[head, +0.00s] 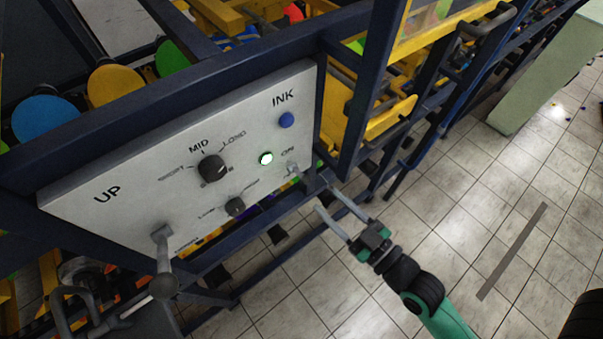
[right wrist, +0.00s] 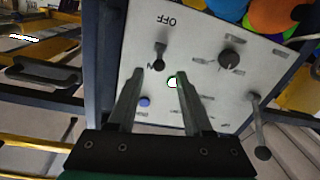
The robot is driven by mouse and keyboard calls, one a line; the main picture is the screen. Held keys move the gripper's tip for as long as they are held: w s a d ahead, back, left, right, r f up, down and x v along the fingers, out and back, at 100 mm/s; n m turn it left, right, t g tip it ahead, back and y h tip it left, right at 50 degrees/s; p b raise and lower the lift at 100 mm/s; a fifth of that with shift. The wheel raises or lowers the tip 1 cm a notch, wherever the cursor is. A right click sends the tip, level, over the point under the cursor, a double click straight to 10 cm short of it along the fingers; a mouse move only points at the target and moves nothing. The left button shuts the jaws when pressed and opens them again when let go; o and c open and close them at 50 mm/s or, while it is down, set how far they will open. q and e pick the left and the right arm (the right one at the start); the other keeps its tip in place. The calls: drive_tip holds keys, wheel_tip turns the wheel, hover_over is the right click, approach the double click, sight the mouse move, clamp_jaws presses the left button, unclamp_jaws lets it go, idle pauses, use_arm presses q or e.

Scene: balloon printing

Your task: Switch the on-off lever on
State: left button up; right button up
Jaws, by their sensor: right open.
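The on-off lever (head: 292,169) is a small toggle below the ON label on the right part of the white control panel (head: 130,218). In the right wrist view the lever (right wrist: 159,56) shows a dark tip, between the OFF label and a partly hidden label. I cannot tell which way it is set. My right gripper (head: 328,201) is open and empty, in front of the panel and right of the lever. In the right wrist view its fingers (right wrist: 158,74) point at the panel, their tips just short of the lever in the picture. I see no left gripper.
The panel also bears a green-lit button (head: 266,158), a blue INK button (head: 286,120), a black MID knob (head: 212,168), a smaller knob (head: 235,206) and a large ball-ended lever (head: 163,262). A dark blue frame post (head: 361,100) stands right of the panel. Tiled floor lies open at right.

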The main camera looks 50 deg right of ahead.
sight(300, 173)
drive_tip(key=w, duration=0.7)
drive_tip(key=w+d, duration=0.1)
drive_tip(key=w, duration=0.2)
drive_tip(key=shift+w+p, duration=0.2)
drive_tip(key=shift+p, duration=0.2)
clamp_jaws()
